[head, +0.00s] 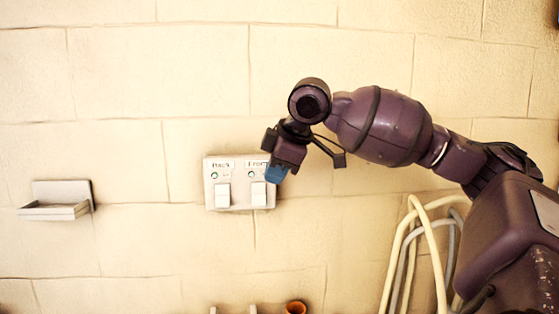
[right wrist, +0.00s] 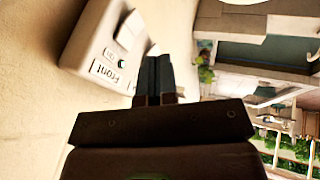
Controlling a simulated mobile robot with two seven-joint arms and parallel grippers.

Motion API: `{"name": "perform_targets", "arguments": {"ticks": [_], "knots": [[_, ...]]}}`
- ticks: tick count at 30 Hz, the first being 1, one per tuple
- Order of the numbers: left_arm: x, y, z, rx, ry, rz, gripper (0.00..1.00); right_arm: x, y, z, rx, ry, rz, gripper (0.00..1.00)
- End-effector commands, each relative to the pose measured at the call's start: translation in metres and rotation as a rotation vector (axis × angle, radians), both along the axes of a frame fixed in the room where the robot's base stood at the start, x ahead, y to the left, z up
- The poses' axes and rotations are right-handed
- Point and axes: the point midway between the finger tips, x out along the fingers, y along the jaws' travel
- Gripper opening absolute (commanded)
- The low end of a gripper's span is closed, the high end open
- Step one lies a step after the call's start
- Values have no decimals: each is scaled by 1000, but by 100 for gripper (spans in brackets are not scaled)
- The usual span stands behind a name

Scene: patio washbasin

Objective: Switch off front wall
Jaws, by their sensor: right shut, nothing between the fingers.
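A white switch plate (head: 239,203) is fixed to the stone wall, with two white rocker switches. The right switch (head: 258,194) sits under the label "Front". A small green light shows above each switch. My right gripper (head: 277,174) is shut and empty, its blue fingertips at the upper right of the plate beside the front switch. In the right wrist view the shut fingers (right wrist: 156,78) are beside the plate (right wrist: 95,45); contact cannot be told. My left gripper is not in view.
A small white wall shelf (head: 55,203) is at the left. Pale hoses (head: 408,255) hang on the wall at the lower right, below my right arm. An orange-brown pot (head: 296,307) shows at the bottom edge.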

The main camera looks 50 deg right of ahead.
Motion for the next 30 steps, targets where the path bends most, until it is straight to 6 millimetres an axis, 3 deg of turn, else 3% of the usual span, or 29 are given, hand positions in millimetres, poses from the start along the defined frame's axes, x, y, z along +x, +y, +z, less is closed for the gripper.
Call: {"name": "perform_targets", "arguments": {"ticks": [9,18,30], "knots": [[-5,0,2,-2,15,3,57,28,2,-48,2,1,2,0],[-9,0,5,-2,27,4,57,52,-20,-60,1,-1,0,0],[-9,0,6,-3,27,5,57,55,-23,-63,0,0,1,0]]}}
